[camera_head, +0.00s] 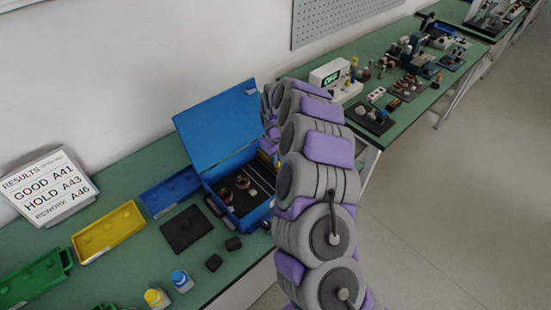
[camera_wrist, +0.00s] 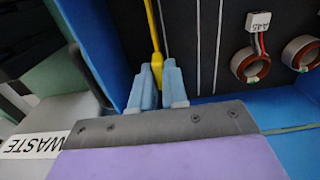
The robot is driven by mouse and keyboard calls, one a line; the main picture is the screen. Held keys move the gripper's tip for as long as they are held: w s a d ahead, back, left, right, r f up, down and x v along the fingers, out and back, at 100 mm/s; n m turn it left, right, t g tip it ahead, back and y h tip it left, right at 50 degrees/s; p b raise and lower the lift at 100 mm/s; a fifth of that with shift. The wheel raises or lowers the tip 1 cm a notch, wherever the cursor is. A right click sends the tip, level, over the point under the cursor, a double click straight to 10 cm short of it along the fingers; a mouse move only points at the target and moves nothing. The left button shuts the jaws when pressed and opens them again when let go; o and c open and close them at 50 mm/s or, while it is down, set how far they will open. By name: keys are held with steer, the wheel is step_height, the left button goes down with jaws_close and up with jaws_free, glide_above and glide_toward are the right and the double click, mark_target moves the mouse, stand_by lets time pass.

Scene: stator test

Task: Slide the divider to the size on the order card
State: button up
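The blue case (camera_head: 262,207) stands open on the green bench, its lid (camera_head: 218,125) raised. Its dark floor has thin pale parallel lines, seen in the wrist view (camera_wrist: 197,40). A narrow yellow bar (camera_wrist: 152,28), which looks like the divider, stands inside near one side wall. My gripper (camera_wrist: 158,68) is at the case, its two pale blue fingers closed on either side of the bar's near end. My arm hides most of this spot in the head view. Two copper-wound stators (camera_wrist: 250,65) (camera_wrist: 302,53) lie on the case floor, one with a white tag. I cannot identify an order card.
A results sign (camera_head: 48,187) lists GOOD A41, HOLD A43, REWORK A46. Yellow (camera_head: 108,231), blue (camera_head: 170,191) and green (camera_head: 35,279) trays and a dark mat (camera_head: 186,229) lie left of the case. A WASTE label (camera_wrist: 33,145) shows beside my gripper.

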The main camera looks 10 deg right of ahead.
jaws_close()
stand_by(0.5)
stand_by(0.5)
steer(key=s+a, duration=0.1)
steer(key=a, duration=0.1)
steer(key=s+a+p, duration=0.1)
steer(key=a, duration=0.1)
steer(key=s+a+p, duration=0.1)
steer(key=a, duration=0.1)
steer(key=shift+s+a+r, duration=0.15)
steer(key=shift+s+a, duration=0.15)
steer(key=shift+s, duration=0.1)
steer(key=shift+s+a, duration=0.2)
steer(key=shift+a, duration=0.2)
steer(key=o, duration=0.5)
jaws_free()
